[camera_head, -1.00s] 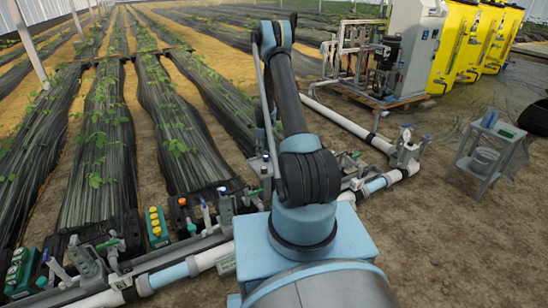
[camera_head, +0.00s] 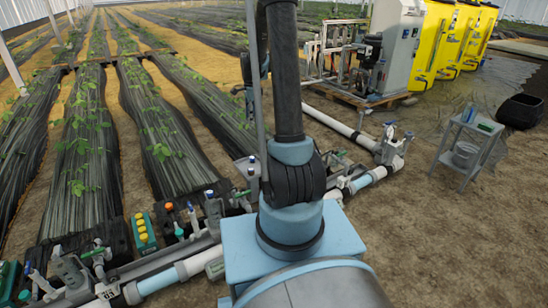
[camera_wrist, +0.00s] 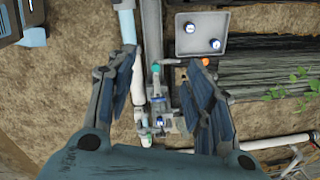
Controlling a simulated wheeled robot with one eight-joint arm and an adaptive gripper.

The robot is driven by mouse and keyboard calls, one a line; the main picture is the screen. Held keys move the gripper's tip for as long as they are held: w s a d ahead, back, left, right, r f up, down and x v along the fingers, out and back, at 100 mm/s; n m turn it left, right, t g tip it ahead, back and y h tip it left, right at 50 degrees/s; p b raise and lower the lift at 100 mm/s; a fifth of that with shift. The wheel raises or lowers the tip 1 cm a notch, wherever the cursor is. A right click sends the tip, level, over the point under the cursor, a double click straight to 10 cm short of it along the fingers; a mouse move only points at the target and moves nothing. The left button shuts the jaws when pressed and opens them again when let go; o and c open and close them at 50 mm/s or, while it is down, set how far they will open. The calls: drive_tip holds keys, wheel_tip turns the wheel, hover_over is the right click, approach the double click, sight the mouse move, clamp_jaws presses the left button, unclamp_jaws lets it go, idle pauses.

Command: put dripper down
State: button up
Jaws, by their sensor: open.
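My gripper (camera_wrist: 164,62) is open in the wrist view, its two fingers spread wide with nothing between the tips. Below and beyond it is a pipe run with valve fittings (camera_wrist: 158,105). A grey tray (camera_wrist: 182,50) lies up and right of the fingertips. Two small round blue-and-white pieces, one at the upper left (camera_wrist: 188,27) and one at the lower right (camera_wrist: 215,44), sit in the tray, apart from my fingers. I cannot tell whether either is the dripper. In the head view my gripper is out of sight.
Pipes (camera_head: 157,281) with valves run along the ends of black-covered crop rows (camera_head: 85,150). A pump skid with a grey cabinet (camera_head: 400,45) and yellow tanks (camera_head: 433,40) stands behind. A small grey side table (camera_head: 467,130) stands right. Bare ground lies front right.

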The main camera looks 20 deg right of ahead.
drive_tip(key=s+r+n, duration=0.4)
drive_tip(key=s+r, duration=0.1)
drive_tip(key=s, duration=0.6)
drive_tip(key=s+r+n, duration=0.4)
drive_tip(key=s+r, duration=0.1)
drive_tip(key=s, duration=0.5)
drive_tip(key=s+f+n, duration=0.3)
drive_tip(key=s+n, duration=0.2)
drive_tip(key=s, duration=0.5)
drive_tip(key=s+f+n+t, duration=0.1)
drive_tip(key=s+f+n, duration=0.2)
drive_tip(key=s, duration=0.7)
drive_tip(key=shift+s+n, duration=0.15)
drive_tip(key=shift+n, duration=0.75)
drive_tip(key=shift+w+f, duration=0.25)
drive_tip(key=shift+w, duration=0.25)
